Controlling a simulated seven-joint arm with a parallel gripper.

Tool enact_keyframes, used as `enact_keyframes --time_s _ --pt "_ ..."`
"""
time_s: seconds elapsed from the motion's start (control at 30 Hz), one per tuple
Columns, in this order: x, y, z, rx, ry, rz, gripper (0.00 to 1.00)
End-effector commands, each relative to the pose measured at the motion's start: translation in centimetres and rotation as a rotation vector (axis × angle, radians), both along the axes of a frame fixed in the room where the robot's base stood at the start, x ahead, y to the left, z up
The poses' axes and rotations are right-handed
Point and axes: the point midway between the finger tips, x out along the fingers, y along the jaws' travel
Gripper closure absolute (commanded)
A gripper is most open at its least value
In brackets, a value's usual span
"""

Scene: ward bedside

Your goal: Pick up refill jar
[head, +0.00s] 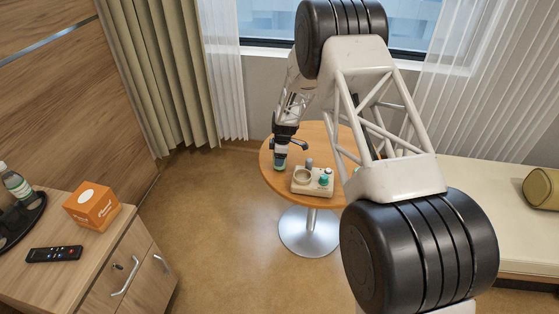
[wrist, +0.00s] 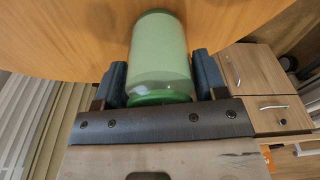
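The refill jar is a pale green cylinder with darker green ends; it fills the middle of the wrist view (wrist: 160,52). My gripper (wrist: 160,75) has one dark finger along each side of the jar, with no clear gap on either side, so it looks shut on it. In the head view my gripper (head: 281,155) points down over the left part of the round table, with the greenish jar (head: 280,167) at its tips. I cannot tell whether the jar's base touches the table. The fingers are too small to make out in the head view.
A cabinet (head: 70,268) with an orange box (head: 92,206), remote (head: 54,254) and bottle (head: 17,184) stands at left. A bench (head: 500,215) is at right.

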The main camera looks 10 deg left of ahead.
Motion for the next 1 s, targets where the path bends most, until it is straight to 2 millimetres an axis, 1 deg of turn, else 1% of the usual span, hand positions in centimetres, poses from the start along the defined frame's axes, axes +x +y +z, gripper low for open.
enact_keyframes --time_s 0.03,0.2,0.47,0.67,0.83,1.0 --pt "0.0 0.0 0.0 0.0 0.0 0.0 0.42" --pt "0.0 0.0 0.0 0.0 0.0 0.0 0.68" --pt "0.0 0.0 0.1 0.0 -0.001 0.0 0.69" --pt "0.1 0.0 1.0 0.0 -0.002 0.001 0.69" --pt "0.1 0.0 2.8 0.001 -0.003 0.001 0.69" --pt "0.1 0.0 5.3 0.001 -0.003 0.001 0.69"
